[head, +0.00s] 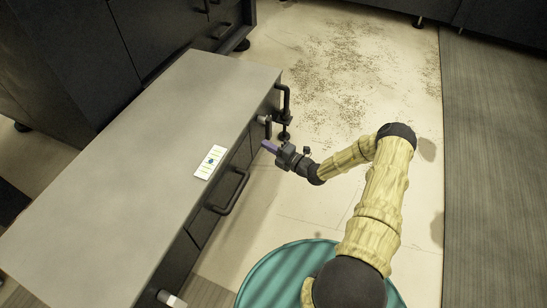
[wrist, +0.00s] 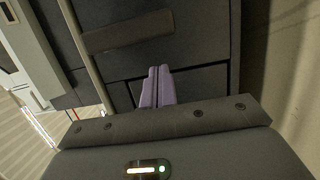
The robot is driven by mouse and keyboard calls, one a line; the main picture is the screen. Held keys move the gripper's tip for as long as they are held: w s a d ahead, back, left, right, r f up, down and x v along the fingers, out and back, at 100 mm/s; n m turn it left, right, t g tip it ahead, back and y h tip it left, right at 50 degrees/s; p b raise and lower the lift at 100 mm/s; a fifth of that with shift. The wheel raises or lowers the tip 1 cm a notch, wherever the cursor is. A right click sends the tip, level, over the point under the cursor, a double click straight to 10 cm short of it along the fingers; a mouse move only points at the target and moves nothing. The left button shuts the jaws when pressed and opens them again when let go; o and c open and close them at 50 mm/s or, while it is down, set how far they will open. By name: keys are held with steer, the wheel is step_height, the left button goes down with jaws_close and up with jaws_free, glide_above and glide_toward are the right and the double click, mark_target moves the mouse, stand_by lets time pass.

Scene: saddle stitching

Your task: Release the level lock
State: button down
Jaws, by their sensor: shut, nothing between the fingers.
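My gripper (head: 269,147) has purple fingers that lie together, with nothing between them. It is beside the front face of the grey-topped bench unit (head: 150,130), near its far right end. In the wrist view the purple fingers (wrist: 157,86) point at dark panels; I cannot tell whether they touch. A pale round knob (head: 263,118) and a short dark upright handle (head: 268,127) are just beyond the fingertips. A black bent bar (head: 285,99) stands at the unit's corner. I cannot tell which of these parts is the level lock.
A black pull handle (head: 230,192) sticks out of the unit's front, nearer than my gripper. A pale label card (head: 210,161) is on the unit's top edge. Dark cabinets (head: 150,40) stand behind. The speckled floor (head: 335,75) to the right of the unit is free.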

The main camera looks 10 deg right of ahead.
steer(key=shift+w+d+b, duration=0.6)
steer(key=shift+w+b, duration=0.05)
steer(key=shift+w, duration=0.3)
steer(key=shift+d, duration=0.15)
steer(key=shift+d, duration=0.1)
